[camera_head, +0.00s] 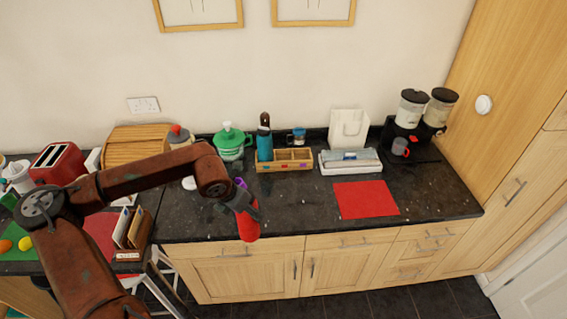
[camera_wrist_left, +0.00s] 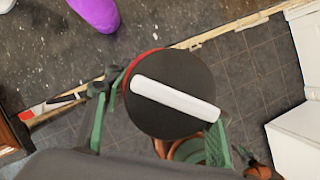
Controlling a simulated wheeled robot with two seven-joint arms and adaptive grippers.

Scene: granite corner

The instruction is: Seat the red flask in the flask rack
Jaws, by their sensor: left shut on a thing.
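The red flask (camera_head: 248,228) hangs from my left gripper (camera_head: 240,204) near the counter's front edge. In the left wrist view the flask's dark round lid (camera_wrist_left: 178,72), with a white bar across it and a thin red rim, sits between the green fingers of my left gripper (camera_wrist_left: 157,128). The gripper is shut on the flask. The flask rack (camera_head: 285,160) is a wooden box with compartments farther back on the counter. A blue flask (camera_head: 264,143) with a dark top stands upright at its left end; the compartments to the right look empty. My right gripper is not in view.
A purple object (camera_head: 240,183) lies behind my left gripper and shows in the left wrist view (camera_wrist_left: 97,12). The red mat (camera_head: 366,200) is bare.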

